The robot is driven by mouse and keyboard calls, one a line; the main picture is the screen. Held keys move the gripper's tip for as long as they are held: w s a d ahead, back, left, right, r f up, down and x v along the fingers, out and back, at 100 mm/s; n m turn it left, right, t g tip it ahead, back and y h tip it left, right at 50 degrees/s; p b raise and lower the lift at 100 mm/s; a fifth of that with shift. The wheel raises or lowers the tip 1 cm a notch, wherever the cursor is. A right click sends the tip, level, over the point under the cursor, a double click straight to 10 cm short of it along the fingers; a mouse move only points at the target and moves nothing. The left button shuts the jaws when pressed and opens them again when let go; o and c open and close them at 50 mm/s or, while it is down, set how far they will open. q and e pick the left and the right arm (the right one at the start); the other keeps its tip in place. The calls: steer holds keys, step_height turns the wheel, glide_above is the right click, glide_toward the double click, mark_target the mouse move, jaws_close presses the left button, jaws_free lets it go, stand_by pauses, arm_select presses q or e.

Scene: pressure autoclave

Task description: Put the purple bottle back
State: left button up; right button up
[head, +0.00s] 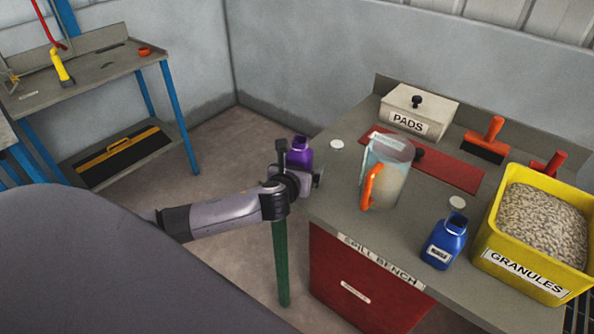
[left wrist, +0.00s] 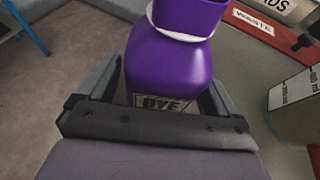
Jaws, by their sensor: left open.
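The purple bottle (head: 300,152) shows just beyond my left gripper (head: 297,180) in the head view, left of the spill bench's edge. In the left wrist view the purple bottle (left wrist: 170,70) fills the space between the two fingers of my left gripper (left wrist: 165,90). What lies under the bottle is hidden. My right gripper is not in view.
The spill bench (head: 326,208) holds a clear jug (head: 391,176) with an orange handle, a blue bottle (head: 445,240), a PADS box (head: 418,108), a red mat (head: 450,168) and a yellow granules bin (head: 486,238). A green post (head: 281,265) shows below my left gripper.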

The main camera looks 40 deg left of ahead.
arm_select(q)
steer(key=p+v, duration=0.1)
steer(key=v, duration=1.1)
steer(key=s+d+f+n+h, duration=0.2)
steer(key=s+f+n, duration=0.3)
steer(key=n, duration=0.5)
steer(key=s+d+f+n+g+h, duration=0.1)
steer(key=s+d+f+n, duration=0.4)
steer(key=n, duration=0.5)
steer(key=s+d+f+n+g+h, duration=0.1)
steer(key=s+d+f+n+h, duration=0.2)
steer(key=n, duration=0.7)
steer(key=shift+s+d+f, duration=0.35)
steer(key=shift+s+f, duration=0.9)
steer(key=shift+s, duration=0.05)
